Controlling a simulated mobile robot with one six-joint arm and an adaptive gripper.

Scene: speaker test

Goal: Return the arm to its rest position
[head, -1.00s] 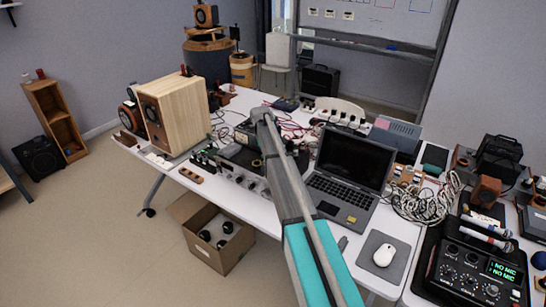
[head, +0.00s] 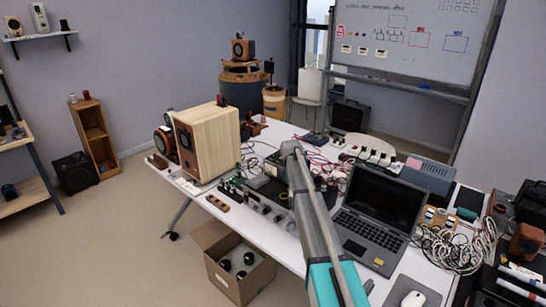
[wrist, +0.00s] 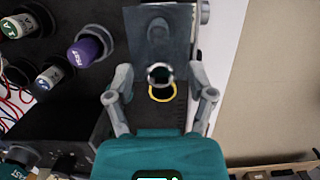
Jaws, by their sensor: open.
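My arm (head: 318,225), grey with a teal section, reaches from the bottom of the head view over the white table (head: 225,205). Its far end is above the electronics left of the laptop (head: 385,205). The fingers cannot be made out in the head view. In the wrist view my gripper (wrist: 160,78) is open, its two grey fingers spread apart. A silver ring (wrist: 160,73) and a yellow ring (wrist: 162,93) show between the fingers, in front of a dark panel (wrist: 155,35). Nothing is held.
A wooden speaker (head: 215,140) stands on the table's left part. Cables (head: 450,245), a mouse (head: 413,299) and microphones lie at the right. An open cardboard box (head: 240,285) sits on the floor. The floor at left is mostly clear.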

